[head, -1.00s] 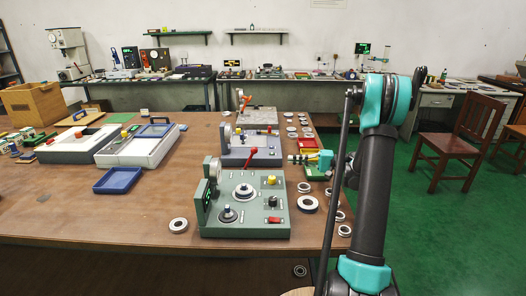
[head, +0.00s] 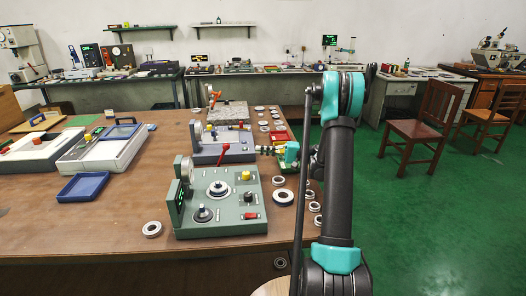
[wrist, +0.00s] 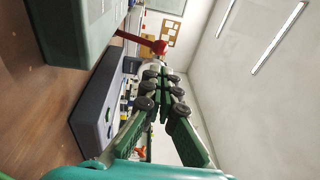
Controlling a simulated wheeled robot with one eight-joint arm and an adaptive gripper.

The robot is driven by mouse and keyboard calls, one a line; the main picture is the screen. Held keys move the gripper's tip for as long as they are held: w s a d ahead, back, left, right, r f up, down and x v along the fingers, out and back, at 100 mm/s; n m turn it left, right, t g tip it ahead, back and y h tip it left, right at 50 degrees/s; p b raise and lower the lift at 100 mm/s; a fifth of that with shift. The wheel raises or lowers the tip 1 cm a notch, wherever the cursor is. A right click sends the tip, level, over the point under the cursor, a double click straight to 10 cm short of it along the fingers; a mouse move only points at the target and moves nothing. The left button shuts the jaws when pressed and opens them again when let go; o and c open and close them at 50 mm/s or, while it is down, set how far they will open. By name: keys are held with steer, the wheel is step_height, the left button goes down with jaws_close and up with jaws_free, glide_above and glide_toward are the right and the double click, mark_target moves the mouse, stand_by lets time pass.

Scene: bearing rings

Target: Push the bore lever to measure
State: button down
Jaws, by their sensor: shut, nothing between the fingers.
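A lever with a red knob (head: 225,147) stands tilted between the green gauge box (head: 250,212) and the grey-blue gauge box (head: 236,142); I cannot tell which box its foot is on. My gripper (head: 260,150) is at the right end of the grey-blue box, fingers pointing left, to the right of the knob. In the wrist view the green fingers with dark pads (wrist: 160,88) are shut and empty. The red knob (wrist: 159,47) shows just past the fingertips, with no contact visible. Its red stem runs behind the green box (wrist: 80,30).
A blue tray (head: 83,187) lies left of the green box. Metal rings (head: 283,197) lie along the table's right edge, and one ring (head: 152,229) lies at the front. A red tray (head: 277,137) is behind my gripper. An orange lever (head: 214,98) stands farther back.

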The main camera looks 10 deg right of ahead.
mark_target(227, 144)
steer(key=w+a, duration=0.2)
steer(key=a, duration=0.8)
steer(key=shift+r, duration=0.45)
steer(key=shift+s+a, duration=0.1)
steer(key=shift+a+r+h, duration=0.3)
steer(key=shift+r+h, duration=0.05)
steer(key=shift+h, duration=0.05)
steer(key=shift+a, duration=0.1)
steer(key=shift+a+r+h, duration=0.65)
steer(key=shift+a+h, duration=0.2)
steer(key=shift+h, duration=0.05)
steer(key=a+r+n+g+h, duration=0.1)
steer(key=a+h, duration=0.5)
steer(key=a, duration=0.3)
steer(key=shift+w+a+r, duration=0.25)
steer(key=shift+r, duration=0.05)
